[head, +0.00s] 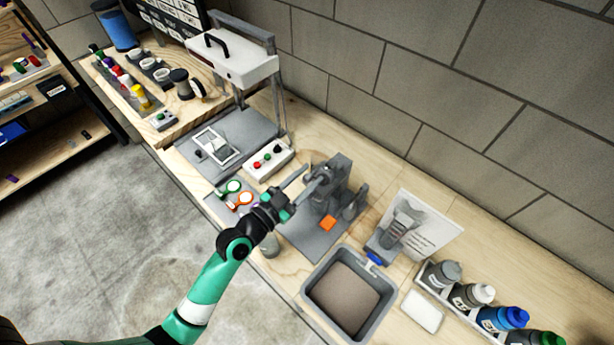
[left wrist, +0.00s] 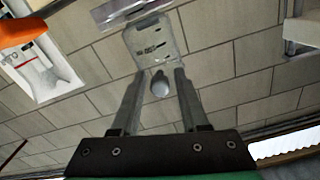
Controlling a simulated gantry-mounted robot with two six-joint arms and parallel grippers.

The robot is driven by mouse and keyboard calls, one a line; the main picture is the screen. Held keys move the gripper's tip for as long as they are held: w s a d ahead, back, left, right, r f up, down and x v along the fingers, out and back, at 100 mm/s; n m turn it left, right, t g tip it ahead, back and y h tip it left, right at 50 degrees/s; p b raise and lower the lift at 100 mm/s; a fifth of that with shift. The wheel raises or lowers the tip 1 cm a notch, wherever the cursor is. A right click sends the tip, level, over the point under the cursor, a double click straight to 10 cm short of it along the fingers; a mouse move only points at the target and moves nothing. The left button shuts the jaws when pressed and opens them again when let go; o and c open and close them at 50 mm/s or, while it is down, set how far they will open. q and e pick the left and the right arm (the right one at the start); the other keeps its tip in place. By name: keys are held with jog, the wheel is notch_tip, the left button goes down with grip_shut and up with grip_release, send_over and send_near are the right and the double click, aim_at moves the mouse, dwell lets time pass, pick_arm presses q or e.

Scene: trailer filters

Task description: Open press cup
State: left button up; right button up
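The grey press (head: 338,175) stands on a grey mat on the wooden bench in the head view. Its cup cannot be made out clearly. My left gripper (head: 290,194) is at the press's left side, close to a grey lever-like part that sticks out. In the left wrist view my left gripper's fingers (left wrist: 158,82) are spread apart. A rounded grey end (left wrist: 160,88) shows between them, below a pale grey plate (left wrist: 153,42), with gaps on both sides. Contact cannot be told. My right gripper is in neither view.
An orange block (head: 328,223) lies in front of the press. A grey bin (head: 385,324) with brown content stands nearer. A rack of bottles (head: 472,318) is at the right. A white button box (head: 268,160) and green and orange rings (head: 238,199) lie to the left. A wall stands behind.

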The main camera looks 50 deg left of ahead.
pick_arm(q)
grip_shut()
dwell(1.2)
